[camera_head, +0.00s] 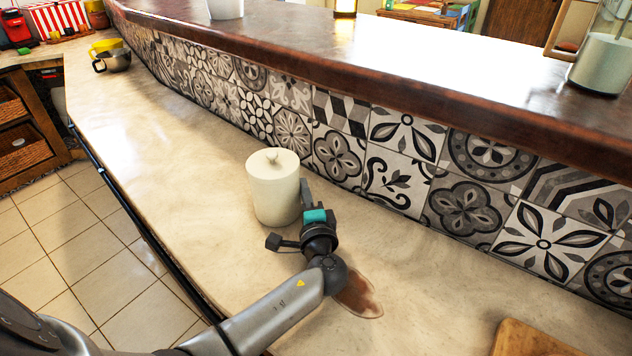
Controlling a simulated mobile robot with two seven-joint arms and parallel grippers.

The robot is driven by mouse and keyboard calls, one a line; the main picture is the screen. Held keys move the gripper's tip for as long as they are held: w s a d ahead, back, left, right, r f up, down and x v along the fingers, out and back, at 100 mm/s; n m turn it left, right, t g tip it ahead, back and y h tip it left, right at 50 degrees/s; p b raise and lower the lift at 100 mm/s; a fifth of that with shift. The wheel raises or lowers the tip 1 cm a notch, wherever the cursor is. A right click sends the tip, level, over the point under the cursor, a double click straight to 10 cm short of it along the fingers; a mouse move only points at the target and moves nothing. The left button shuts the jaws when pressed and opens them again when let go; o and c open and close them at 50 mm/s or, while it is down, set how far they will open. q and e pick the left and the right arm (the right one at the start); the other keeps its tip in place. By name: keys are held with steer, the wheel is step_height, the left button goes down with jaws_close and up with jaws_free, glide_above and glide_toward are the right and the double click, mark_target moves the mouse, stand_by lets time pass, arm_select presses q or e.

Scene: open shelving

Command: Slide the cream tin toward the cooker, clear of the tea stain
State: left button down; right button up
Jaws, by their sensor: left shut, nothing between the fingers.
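The cream tin (272,188), a lidded cylinder with a small knob, stands upright on the pale counter (190,150) near the tiled wall. My left gripper (304,205) is at the tin's right, near side, shut and holding nothing. It looks close against the tin, but I cannot tell whether it touches. The brown tea stain (361,296) lies on the counter to the right of my left wrist, partly hidden by my arm. The tin stands apart from its visible part. No cooker can be made out for sure. My right gripper is not in view.
A wooden board (535,340) lies at the bottom right. A dark raised ledge (400,75) runs above the patterned tiles (390,165). A metal pot (113,60) and a yellow cup (104,45) stand at the far left end. The counter between them and the tin is clear.

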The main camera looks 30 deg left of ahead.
arm_select(q)
steer(key=shift+s+a, duration=0.1)
steer(key=shift+s, duration=0.05)
steer(key=v, duration=1.5)
steer(key=shift+p, duration=0.3)
